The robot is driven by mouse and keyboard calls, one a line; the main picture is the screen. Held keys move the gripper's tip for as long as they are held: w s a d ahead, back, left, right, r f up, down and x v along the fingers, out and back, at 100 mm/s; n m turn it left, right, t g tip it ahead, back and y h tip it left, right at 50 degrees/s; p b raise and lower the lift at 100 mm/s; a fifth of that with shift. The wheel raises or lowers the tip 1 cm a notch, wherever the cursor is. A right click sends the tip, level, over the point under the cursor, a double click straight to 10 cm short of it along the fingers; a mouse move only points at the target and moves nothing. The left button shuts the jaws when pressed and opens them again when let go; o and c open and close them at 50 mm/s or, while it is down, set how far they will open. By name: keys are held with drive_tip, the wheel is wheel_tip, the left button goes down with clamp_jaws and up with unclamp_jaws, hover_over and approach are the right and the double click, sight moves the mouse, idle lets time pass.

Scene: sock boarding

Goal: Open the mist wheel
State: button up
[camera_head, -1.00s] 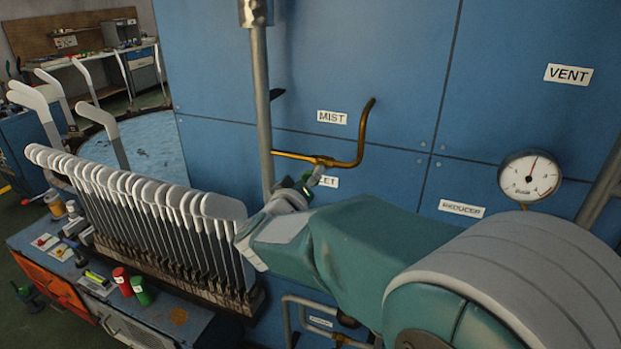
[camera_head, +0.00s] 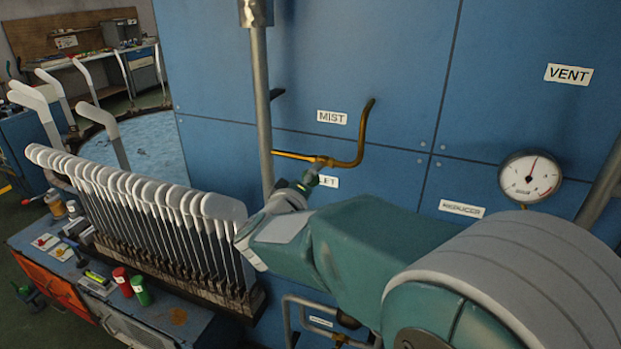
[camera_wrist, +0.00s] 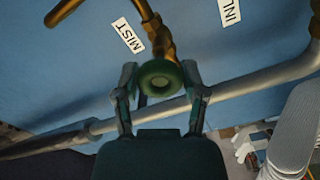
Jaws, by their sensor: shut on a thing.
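The mist wheel (camera_wrist: 161,80) is a small round green handwheel on a brass valve body (camera_wrist: 160,42), close to the MIST label (camera_wrist: 128,35) in the wrist view. My gripper (camera_wrist: 160,88) is shut on the wheel, with one finger at each side of its rim. In the head view my gripper (camera_head: 305,183) is at the valve below the MIST label (camera_head: 332,117), and my arm hides most of the wheel. The brass pipe (camera_head: 358,140) curves up to the right of the valve.
A grey vertical pipe (camera_head: 262,110) stands left of the valve. A rack of white sock boards (camera_head: 150,195) fills the left side above a bench. A pressure gauge (camera_head: 530,177) and a VENT label (camera_head: 568,73) are on the blue panel to the right.

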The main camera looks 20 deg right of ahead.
drive_tip(key=shift+a, duration=0.1)
drive_tip(key=o, duration=1.2)
drive_tip(key=shift+w+f, duration=0.1)
drive_tip(key=shift+w, duration=0.05)
drive_tip(key=shift+c, duration=0.2)
drive_tip(key=shift+a, duration=0.1)
drive_tip(key=v, duration=1.2)
